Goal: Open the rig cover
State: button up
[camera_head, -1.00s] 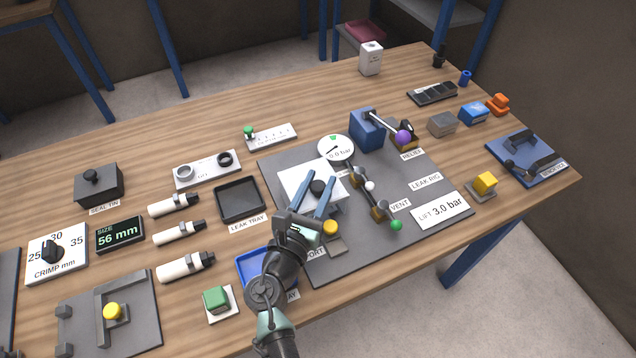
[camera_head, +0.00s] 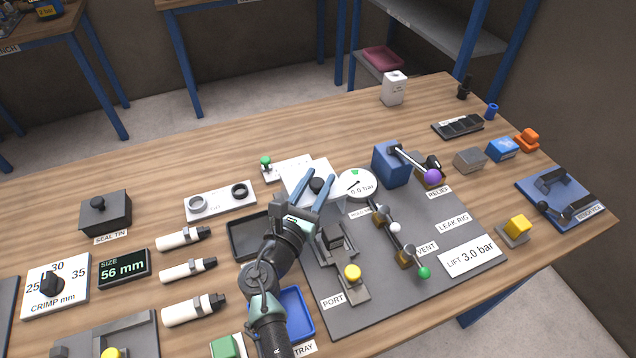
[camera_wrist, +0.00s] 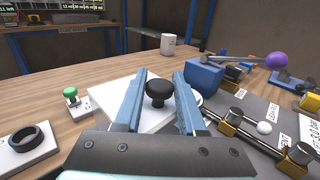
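The rig cover (camera_head: 300,172) is a flat white plate with a black knob (camera_head: 317,184). It lies beyond the exposed port fixture (camera_head: 335,240) at the rig's back left edge. I cannot tell whether it rests or is slightly raised. My gripper (camera_head: 314,186) has its two blue fingers on either side of the knob. In the wrist view the knob (camera_wrist: 158,92) sits snugly between the fingers, over the white plate (camera_wrist: 118,103). My wrist hides part of the rig.
The pressure gauge (camera_head: 356,184) stands just right of the cover, with the blue relief block (camera_head: 391,165) beyond. A strip with a green knob (camera_head: 265,161) is close behind left. The black leak tray (camera_head: 240,238) is left of my arm. Bare wood lies farther back.

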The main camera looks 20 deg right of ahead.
jog(key=o, duration=0.4)
jog(key=shift+s, duration=0.1)
jog(key=v, duration=1.3)
